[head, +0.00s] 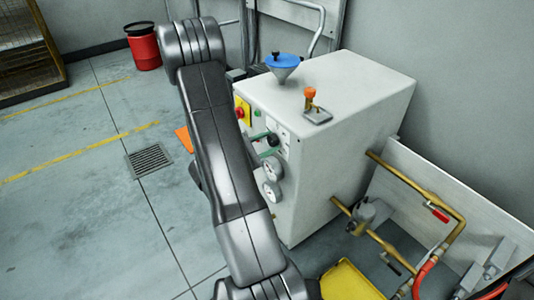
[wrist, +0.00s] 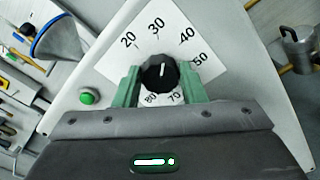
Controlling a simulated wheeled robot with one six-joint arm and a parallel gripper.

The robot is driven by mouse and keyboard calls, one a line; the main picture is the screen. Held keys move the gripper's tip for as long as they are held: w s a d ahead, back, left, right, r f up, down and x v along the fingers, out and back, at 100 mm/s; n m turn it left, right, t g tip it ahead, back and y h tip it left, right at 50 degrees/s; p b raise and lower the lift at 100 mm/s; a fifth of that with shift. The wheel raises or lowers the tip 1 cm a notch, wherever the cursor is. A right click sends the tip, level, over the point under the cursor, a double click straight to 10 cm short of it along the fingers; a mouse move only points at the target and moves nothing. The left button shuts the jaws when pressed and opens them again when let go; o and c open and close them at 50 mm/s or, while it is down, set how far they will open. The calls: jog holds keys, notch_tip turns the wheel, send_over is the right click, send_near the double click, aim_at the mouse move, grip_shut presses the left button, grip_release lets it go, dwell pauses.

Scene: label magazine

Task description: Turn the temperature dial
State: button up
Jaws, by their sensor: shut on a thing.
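The temperature dial (wrist: 160,73) is a black round knob on a white scale plate (wrist: 187,40) with the numbers 20 to 80. A white mark on the knob points up in the wrist view, between 30 and 40. My gripper (wrist: 160,80) has its two green fingers on either side of the knob and is shut on it. In the head view the dial (head: 273,140) is on the side of the white cabinet (head: 335,95), and my arm partly covers that side.
Two round gauges (head: 271,180) sit below the dial. A green button (wrist: 87,97) is beside the plate. A blue funnel (head: 285,65) and an orange-topped valve (head: 311,98) stand on the cabinet. Brass pipes (head: 425,190) run at the right.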

jog(key=m+b, duration=0.4)
jog(key=b, duration=0.1)
jog(key=shift+s+f+b, duration=0.1)
jog(key=shift+f+b, duration=0.2)
jog(key=shift+f, duration=0.05)
jog(key=shift+r+m+b, duration=0.15)
jog(key=shift+m+b, duration=0.55)
jog(key=shift+b, duration=0.25)
jog(key=shift+r, duration=0.1)
jog(key=o, duration=1)
jog(key=p+v, duration=0.3)
jog(key=v, duration=1)
jog(key=shift+s+a, duration=0.25)
jog(key=shift+a, duration=0.05)
jog(key=shift+b+x, duration=1.6)
jog(key=shift+x, duration=5.3)
